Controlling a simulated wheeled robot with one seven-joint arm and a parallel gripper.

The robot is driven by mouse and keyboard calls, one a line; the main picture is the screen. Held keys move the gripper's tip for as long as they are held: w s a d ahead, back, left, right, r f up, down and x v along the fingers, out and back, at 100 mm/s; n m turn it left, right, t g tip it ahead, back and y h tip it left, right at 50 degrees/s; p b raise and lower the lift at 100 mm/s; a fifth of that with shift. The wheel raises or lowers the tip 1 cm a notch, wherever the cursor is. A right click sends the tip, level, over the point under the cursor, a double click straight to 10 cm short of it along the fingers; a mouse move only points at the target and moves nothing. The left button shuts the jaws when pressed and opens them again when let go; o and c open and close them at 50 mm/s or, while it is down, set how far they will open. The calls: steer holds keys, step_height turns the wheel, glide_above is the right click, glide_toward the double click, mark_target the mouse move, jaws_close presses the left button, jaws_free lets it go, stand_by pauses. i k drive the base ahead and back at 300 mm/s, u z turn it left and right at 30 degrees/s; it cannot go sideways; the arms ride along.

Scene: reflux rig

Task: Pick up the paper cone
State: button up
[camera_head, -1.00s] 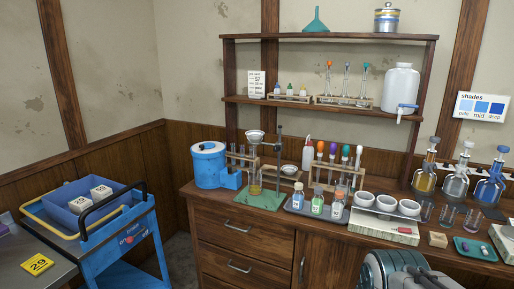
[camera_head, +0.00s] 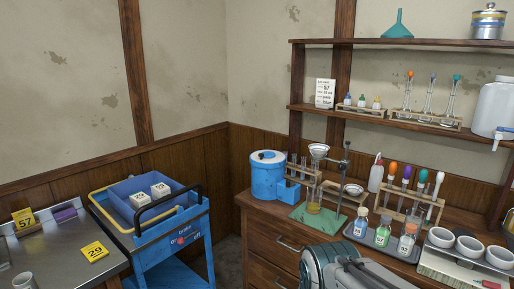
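A white cone-shaped piece (camera_head: 318,151), possibly the paper cone in a funnel, sits at the top of a stand on the wooden counter. It is small, and I cannot tell paper from funnel. Below it a glass vessel with amber liquid (camera_head: 313,203) stands on the stand's green base (camera_head: 312,219). A small white dish (camera_head: 352,189) is just right of the stand. Part of my arm shows at the bottom edge, in front of the counter. My gripper's fingers do not show.
A blue drum (camera_head: 267,178) stands left of the stand. A tray of labelled bottles (camera_head: 381,234), a rack of droppers (camera_head: 411,200) and white bowls (camera_head: 469,247) are to the right. A blue cart (camera_head: 172,240) and a steel table (camera_head: 60,254) stand left.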

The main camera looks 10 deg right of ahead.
mark_target(317, 149)
steer(key=u, duration=0.15)
steer(key=i, duration=1.35)
steer(key=z, duration=0.65)
